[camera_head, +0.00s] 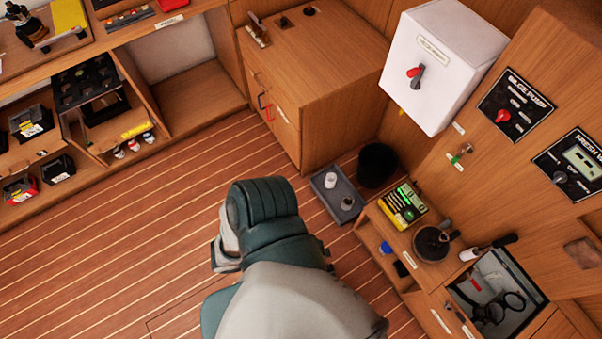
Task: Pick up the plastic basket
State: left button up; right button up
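Nothing here is plainly a plastic basket. The closest are a shallow grey open tray (323,201) and a round black bin (378,164), both on the floor at the right of centre. The tray holds a white container (330,181) and a small grey one (347,203). The bin stands just right of the tray, beside the wooden cabinet. A grey and dark green part of my own body fills the lower middle and ends a little left of the tray. Neither gripper shows.
A wooden cabinet (318,75) stands behind the tray. Shelves with small black bins (58,170) line the left. At right are a low wooden counter with a yellow-green device (403,206) and a white wall box (440,60). The plank floor (110,235) at left is clear.

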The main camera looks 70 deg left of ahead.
aim_at(330, 178)
jog(key=u, duration=1.8)
jog(key=i+j, duration=0.2)
